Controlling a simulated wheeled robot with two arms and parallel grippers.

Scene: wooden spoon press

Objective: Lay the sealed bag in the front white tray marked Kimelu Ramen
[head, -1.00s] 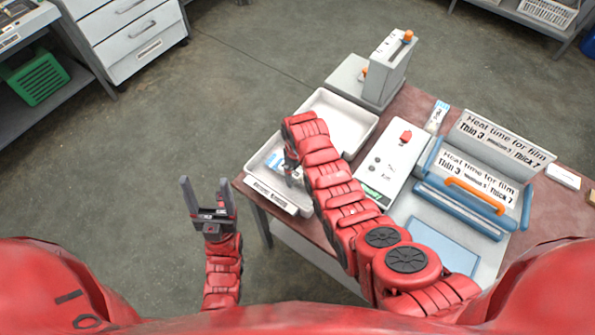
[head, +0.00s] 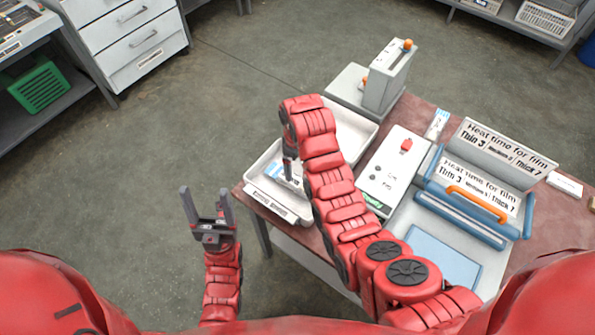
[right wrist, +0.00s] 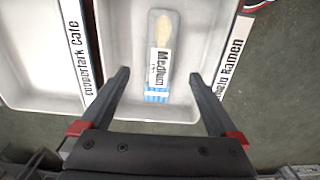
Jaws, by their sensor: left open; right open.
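The sealed bag (right wrist: 157,100) is clear with a blue-striped end, a "Medium" label and a wooden spoon inside. It lies flat in the front white tray (right wrist: 122,45), whose label (right wrist: 231,65) ends in "Ramen". In the head view the same tray (head: 270,204) is at the table's near left corner, and my right arm partly hides the bag. My right gripper (right wrist: 160,76) is open and empty above the bag, one finger to each side of it. My left gripper (head: 206,192) is open and empty, off the table to the left.
A second white tray (right wrist: 35,60), marked Copperfork Cafe, stands beside the front tray. A grey device (head: 385,80) with an orange knob stands behind. A white control box (head: 395,165) and a blue-edged sealer (head: 470,205) are to the right. The floor left of the table is clear.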

